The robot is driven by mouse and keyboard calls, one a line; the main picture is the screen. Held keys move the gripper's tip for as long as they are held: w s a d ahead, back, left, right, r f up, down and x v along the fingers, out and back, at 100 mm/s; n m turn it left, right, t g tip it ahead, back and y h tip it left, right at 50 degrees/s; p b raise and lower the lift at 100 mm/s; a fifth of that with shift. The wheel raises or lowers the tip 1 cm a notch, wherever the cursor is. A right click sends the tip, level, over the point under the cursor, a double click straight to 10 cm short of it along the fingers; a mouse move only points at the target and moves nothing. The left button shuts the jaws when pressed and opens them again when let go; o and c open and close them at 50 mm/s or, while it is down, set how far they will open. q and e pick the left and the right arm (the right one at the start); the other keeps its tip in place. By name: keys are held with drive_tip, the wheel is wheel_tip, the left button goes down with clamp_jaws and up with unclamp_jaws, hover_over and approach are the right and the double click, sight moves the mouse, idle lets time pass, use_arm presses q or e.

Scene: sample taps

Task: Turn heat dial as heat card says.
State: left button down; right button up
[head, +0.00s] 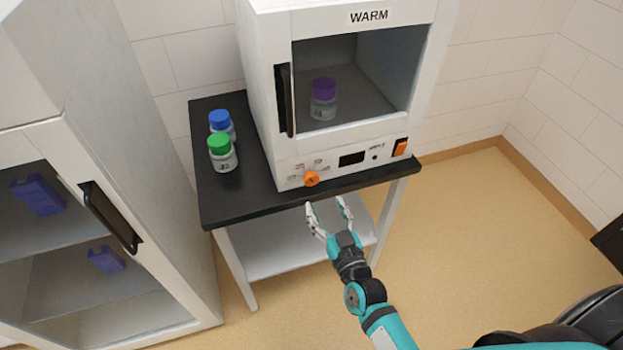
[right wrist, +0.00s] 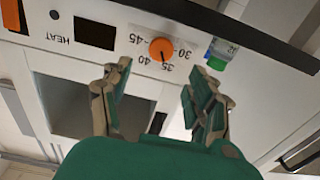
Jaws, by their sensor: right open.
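The orange heat dial (head: 311,178) is on the lower front panel of the white WARM cabinet (head: 272,120). In the right wrist view, which is upside down, the dial (right wrist: 161,48) has the numbers 30, 35, 40 and 45 around it. A small dark mark shows on its face near 35 and 40, but its exact setting is too small to tell. My right gripper (head: 326,206) is open and empty in front of and below the dial, apart from it. Its spread fingers (right wrist: 157,78) show in the wrist view. I see no heat card. My left gripper is not in view.
A dark display (head: 352,158) and an orange switch (head: 401,147) sit right of the dial. A purple-capped bottle (head: 323,105) is inside the cabinet. Blue-capped (head: 221,124) and green-capped (head: 222,157) bottles stand left on the black tabletop (head: 245,205). A white cabinet (head: 165,200) stands further left.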

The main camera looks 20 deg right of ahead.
sight(314, 181)
drive_tip(key=w, duration=0.9)
drive_tip(key=shift+w+a, duration=0.2)
drive_tip(key=shift+w, duration=0.1)
drive_tip(key=shift+c, duration=0.3)
drive_tip(key=c, duration=1.1)
drive_tip(key=shift+o, duration=0.2)
drive_tip(key=shift+m, duration=0.3)
drive_tip(key=m, duration=0.5)
drive_tip(key=shift+d+m, duration=0.15)
drive_tip(key=shift+m, duration=0.15)
drive_tip(key=m, duration=0.5)
drive_tip(key=shift+f+b, duration=0.1)
drive_tip(key=shift+b, duration=0.25)
drive_tip(key=shift+m, duration=0.4)
